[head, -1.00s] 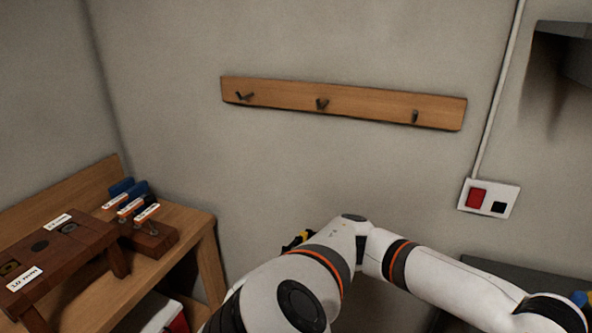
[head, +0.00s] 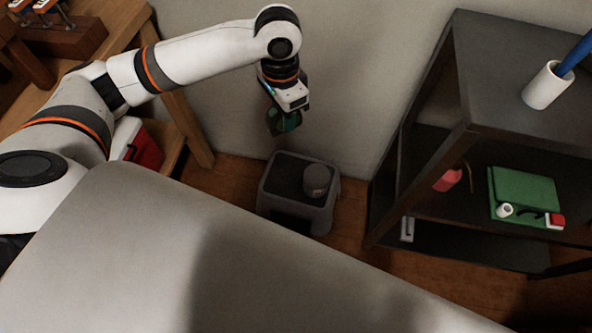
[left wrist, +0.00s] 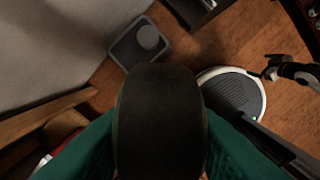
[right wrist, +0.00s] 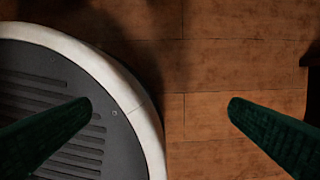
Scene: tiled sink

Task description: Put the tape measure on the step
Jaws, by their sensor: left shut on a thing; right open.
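My left gripper (head: 284,120) hangs above the grey step (head: 268,207), which stands on the floor against the wall. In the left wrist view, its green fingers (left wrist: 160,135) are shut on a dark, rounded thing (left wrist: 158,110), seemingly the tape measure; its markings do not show. The step also shows in the left wrist view (left wrist: 122,50), beyond the held thing. A grey cylinder (head: 316,180) stands on the right part of the step's top. My right gripper (right wrist: 160,104) is open and empty, seen only in the right wrist view over the floor.
A dark shelf unit (head: 500,75) stands right of the step, with a white cup (head: 548,86) on top and a green item (head: 524,190) lower down. A wooden bench (head: 190,120) is at the left, with a red box (head: 146,150) beneath. The step's left top looks clear.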

